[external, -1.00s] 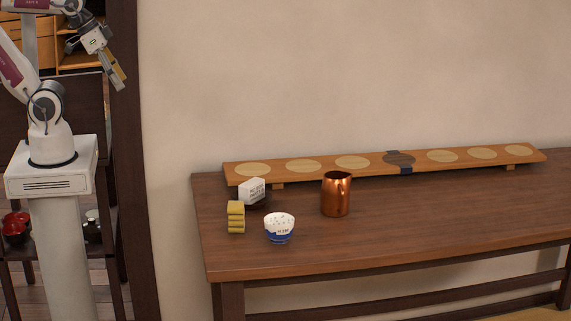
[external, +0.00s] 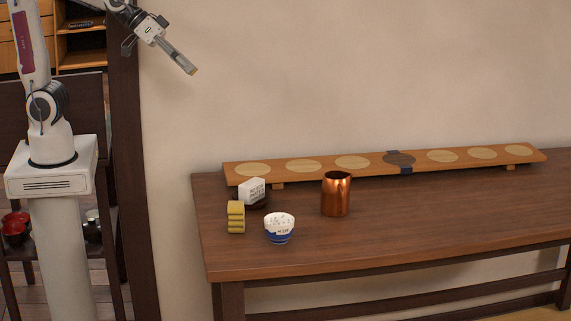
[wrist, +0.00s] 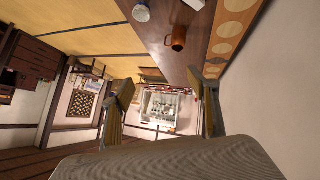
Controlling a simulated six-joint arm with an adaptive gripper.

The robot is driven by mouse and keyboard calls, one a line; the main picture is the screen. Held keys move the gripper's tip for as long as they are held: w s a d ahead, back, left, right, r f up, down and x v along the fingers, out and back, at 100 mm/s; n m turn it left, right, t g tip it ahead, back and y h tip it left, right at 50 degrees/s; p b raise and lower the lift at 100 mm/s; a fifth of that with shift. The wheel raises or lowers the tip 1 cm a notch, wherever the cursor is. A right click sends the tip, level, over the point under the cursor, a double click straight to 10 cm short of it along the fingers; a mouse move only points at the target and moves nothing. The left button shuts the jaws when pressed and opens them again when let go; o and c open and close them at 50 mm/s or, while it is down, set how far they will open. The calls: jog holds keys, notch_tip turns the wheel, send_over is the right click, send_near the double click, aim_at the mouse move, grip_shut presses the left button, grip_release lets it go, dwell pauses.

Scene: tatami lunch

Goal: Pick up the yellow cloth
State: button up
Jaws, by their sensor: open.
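The yellow cloth (external: 236,217) is a folded stack standing near the left end of the dark wooden table, left of the blue and white bowl. My gripper (external: 193,70) is high in the air, up and to the left of the cloth and well apart from it. In the wrist view my gripper (wrist: 165,105) shows two fingers spread apart with nothing between them. I cannot make out the cloth in the wrist view.
The bowl (external: 279,229) stands right of the cloth, and a white lettered block (external: 252,191) on a dark base stands behind it. A copper mug (external: 336,194) is further right. A long raised board (external: 465,163) runs along the back. The table's right part (external: 450,210) is clear.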

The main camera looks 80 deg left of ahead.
jog(key=w+d+f+n+t, duration=0.2)
jog(key=w+d+t, duration=0.1)
jog(key=w+d, duration=0.85)
jog(key=w+d+f+n+y, duration=0.1)
jog(key=w+d+f+n, duration=0.15)
jog(key=w, duration=0.35)
jog(key=n+t+y, duration=0.3)
jog(key=y, duration=1)
send_near(229, 214)
jog(key=shift+m, duration=0.25)
jog(key=x, duration=0.5)
jog(key=shift+w, duration=0.15)
jog(key=shift+x, duration=1.25)
jog(key=shift+a, duration=0.1)
